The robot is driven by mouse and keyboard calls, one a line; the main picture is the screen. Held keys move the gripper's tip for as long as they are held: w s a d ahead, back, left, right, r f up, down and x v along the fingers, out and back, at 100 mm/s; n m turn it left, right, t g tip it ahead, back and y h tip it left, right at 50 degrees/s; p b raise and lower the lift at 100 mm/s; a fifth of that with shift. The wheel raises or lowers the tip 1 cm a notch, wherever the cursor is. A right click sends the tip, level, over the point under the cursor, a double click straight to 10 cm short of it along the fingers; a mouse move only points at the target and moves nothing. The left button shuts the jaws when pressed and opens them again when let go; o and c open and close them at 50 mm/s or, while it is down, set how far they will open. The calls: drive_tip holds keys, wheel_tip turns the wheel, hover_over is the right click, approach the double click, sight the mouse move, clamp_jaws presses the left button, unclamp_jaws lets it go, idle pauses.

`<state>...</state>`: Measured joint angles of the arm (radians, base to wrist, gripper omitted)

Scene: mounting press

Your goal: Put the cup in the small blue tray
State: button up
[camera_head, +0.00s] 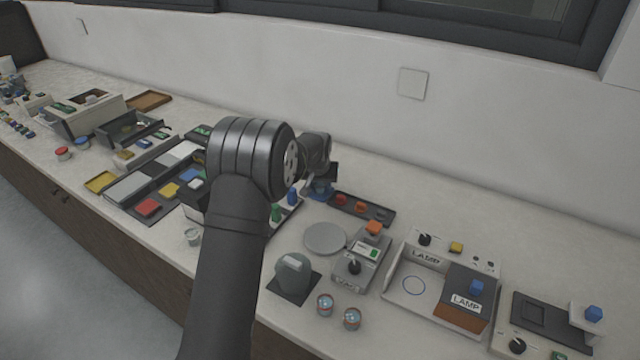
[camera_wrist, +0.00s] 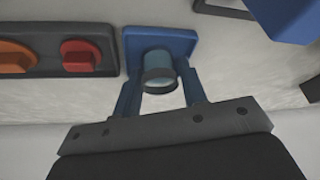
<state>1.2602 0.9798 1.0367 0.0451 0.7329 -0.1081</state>
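The small blue tray (camera_wrist: 133,38) lies on the counter, in the upper middle of the wrist view. In the head view it shows at the right end of my arm (camera_head: 314,195), partly covered by my gripper. The cup (camera_wrist: 160,66), small and grey-blue with a dark rim, stands over the tray in the wrist view and appears upright inside it. My gripper (camera_wrist: 160,78) has its two blue fingers on either side of the cup, with a visible gap at each side. It looks open. The cup's base contact is hard to see.
A dark rack with orange and red pieces (camera_wrist: 72,76) sits directly beside the tray; it also shows in the head view (camera_head: 365,210). A blue object (camera_wrist: 298,20) is at the upper right of the wrist view. A grey round plate (camera_head: 325,238) and lamp panels (camera_head: 410,285) stand nearer.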

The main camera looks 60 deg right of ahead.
drive_tip(key=shift+r, duration=0.15)
drive_tip(key=v, duration=1.2)
drive_tip(key=x, duration=1.2)
drive_tip(key=shift+r, duration=1.05)
